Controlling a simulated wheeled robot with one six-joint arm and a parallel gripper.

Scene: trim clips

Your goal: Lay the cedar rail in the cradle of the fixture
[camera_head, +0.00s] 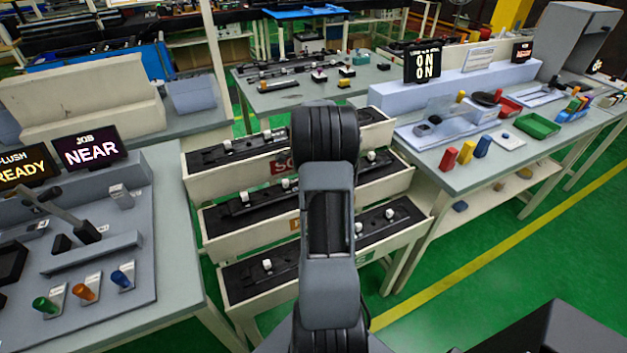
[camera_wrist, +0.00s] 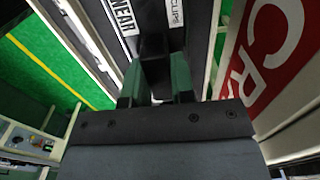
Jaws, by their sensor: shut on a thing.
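In the wrist view my gripper (camera_wrist: 157,85) has its green-padded fingers closed on a dark piece (camera_wrist: 155,72), seemingly a rail. Its far end and colour are unclear, so I cannot tell whether it is the cedar one. In the head view my arm hides the gripper. Dark rails with white knobs lie in the stepped trays, such as one in the middle tray (camera_head: 262,196). A grey fixture (camera_head: 95,255) with a lever clamp and a raised bar stands on the left bench; I cannot tell which part is its cradle.
On the left bench are a NEAR display (camera_head: 90,149) and coloured handles (camera_head: 85,290). The right bench (camera_head: 447,183) holds coloured blocks and a green tray (camera_head: 537,125). Green floor is open at right.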

